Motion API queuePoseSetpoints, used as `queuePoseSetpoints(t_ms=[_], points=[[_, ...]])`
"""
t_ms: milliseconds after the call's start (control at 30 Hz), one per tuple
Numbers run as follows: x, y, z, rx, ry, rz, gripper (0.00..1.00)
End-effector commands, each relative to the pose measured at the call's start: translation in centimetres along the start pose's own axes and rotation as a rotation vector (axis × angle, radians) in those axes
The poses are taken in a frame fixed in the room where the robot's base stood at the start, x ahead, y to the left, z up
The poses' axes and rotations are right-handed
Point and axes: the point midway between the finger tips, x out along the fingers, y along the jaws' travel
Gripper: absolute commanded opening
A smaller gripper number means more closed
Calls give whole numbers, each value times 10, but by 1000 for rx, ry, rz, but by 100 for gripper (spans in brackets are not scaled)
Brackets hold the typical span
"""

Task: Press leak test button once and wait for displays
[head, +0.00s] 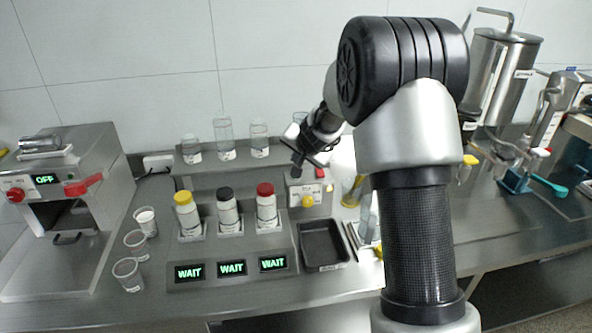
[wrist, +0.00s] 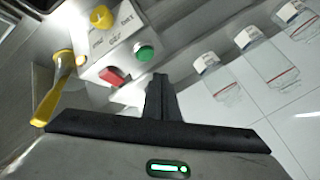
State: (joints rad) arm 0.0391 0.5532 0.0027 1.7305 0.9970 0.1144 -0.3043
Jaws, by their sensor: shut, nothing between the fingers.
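A small control box (head: 318,194) stands right of the bottle station. In the wrist view, its face (wrist: 118,45) carries a green button (wrist: 145,53), a red switch (wrist: 112,76) and a yellow knob (wrist: 100,16). Their labels are too small to read. My gripper (head: 297,170) is shut and empty at the box's top left; in the wrist view its fingertips (wrist: 160,80) are close to the green button. I cannot tell whether they touch it. Three displays read WAIT: left (head: 189,272), middle (head: 231,268) and right (head: 272,263).
Yellow-capped (head: 188,215), black-capped (head: 228,210) and red-capped (head: 266,206) bottles stand behind the displays. Glass vessels (head: 224,138) line the shelf behind. A dark tray (head: 323,243) lies right of the displays. A machine showing OFF (head: 45,180) and clear cups (head: 127,272) are at left.

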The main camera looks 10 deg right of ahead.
Motion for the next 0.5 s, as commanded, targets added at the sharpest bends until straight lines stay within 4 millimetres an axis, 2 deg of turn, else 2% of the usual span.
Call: queuePoseSetpoints(t_ms=[33,200,500], points=[[-8,-6,-6,-1,0,-1,0],[-19,-14,-14,-1,0,0,0],[-20,-15,-15,0,0,0,0]])
